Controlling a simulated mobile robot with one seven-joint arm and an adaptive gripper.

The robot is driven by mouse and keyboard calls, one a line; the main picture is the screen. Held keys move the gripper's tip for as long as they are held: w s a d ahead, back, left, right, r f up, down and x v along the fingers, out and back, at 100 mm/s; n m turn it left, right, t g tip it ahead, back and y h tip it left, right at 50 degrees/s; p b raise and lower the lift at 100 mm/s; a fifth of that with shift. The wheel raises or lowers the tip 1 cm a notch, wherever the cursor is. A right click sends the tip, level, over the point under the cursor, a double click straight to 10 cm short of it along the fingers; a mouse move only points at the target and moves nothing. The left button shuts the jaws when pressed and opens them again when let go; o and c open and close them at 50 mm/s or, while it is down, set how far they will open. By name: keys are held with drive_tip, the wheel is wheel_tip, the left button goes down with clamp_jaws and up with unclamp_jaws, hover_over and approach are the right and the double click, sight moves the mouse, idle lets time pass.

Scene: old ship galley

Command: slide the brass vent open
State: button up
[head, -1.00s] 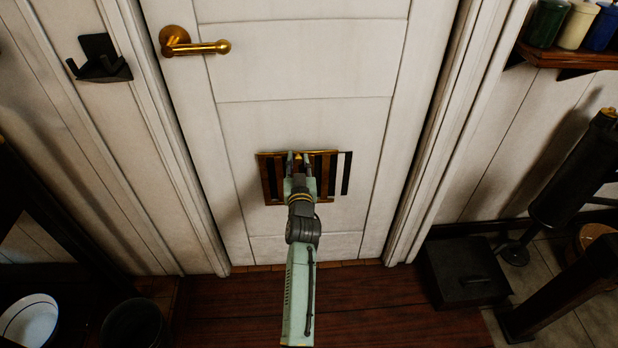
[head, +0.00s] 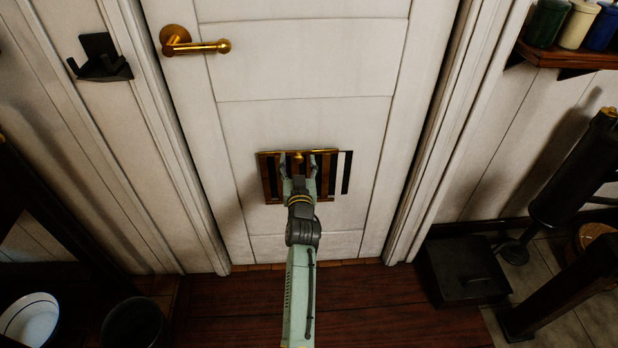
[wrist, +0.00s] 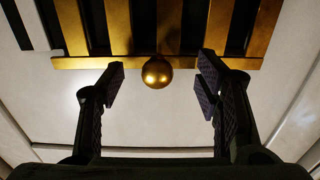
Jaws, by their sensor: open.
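The brass vent (head: 270,178) is a slatted grille low on the white door, with dark gaps between its bars. A dark strip (head: 346,172) shows just past its right end. In the wrist view the vent (wrist: 118,25) fills the top, and a round brass knob (wrist: 157,73) sits at its edge. The knob also shows in the head view (head: 298,156). My gripper (head: 298,160) is in front of the vent. In the wrist view my gripper (wrist: 160,80) is open, with one finger on each side of the knob and a clear gap to both. My arm hides the vent's lower middle.
The white door (head: 300,125) has a brass lever handle (head: 195,44) at upper left. A black wall bracket (head: 101,62) is further left. A black box (head: 465,272) stands on the floor at right. A shelf (head: 575,58) with canisters is at upper right.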

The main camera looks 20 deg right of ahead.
drive_tip(key=p+v, duration=0.2)
drive_tip(key=v, duration=0.8)
drive_tip(key=shift+p, duration=0.35)
drive_tip(key=shift+s+r, duration=0.1)
